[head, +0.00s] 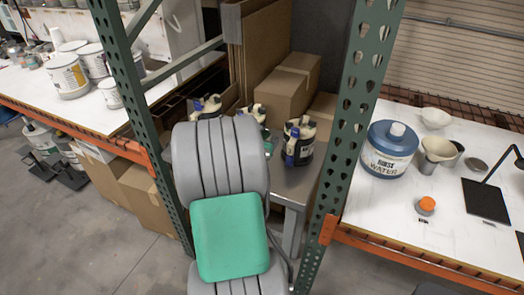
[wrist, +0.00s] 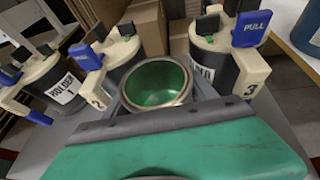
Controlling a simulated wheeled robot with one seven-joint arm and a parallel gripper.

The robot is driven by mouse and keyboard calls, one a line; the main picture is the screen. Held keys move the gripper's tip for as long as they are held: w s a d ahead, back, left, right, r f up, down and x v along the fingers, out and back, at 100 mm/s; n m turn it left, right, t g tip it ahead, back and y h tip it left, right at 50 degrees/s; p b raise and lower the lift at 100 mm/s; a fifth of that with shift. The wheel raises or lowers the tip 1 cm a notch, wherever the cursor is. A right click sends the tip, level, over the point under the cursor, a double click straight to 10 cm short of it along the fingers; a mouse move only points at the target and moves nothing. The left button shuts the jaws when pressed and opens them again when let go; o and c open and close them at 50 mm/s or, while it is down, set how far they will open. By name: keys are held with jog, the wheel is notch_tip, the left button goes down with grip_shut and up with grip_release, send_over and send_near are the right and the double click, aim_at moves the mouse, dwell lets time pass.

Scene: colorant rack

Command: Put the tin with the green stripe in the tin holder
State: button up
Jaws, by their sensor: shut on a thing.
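An open round tin (wrist: 157,83) with a metal rim and a green inside is in the middle of the wrist view. Its outer wall and any stripe are mostly hidden. My gripper (wrist: 158,104) is shut on this tin, which stands upright in front of the dispensers.
Green rack posts (head: 352,95) flank my arm. Cardboard boxes (head: 283,92) are behind. A water jug (head: 388,150) stands on the right bench.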

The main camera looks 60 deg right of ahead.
notch_tip(320, 180, down, 6)
jog(key=shift+r, duration=0.1)
jog(key=shift+f, duration=0.2)
jog(key=o, duration=1.7)
jog(key=shift+c, duration=0.2)
jog(key=shift+r, duration=0.1)
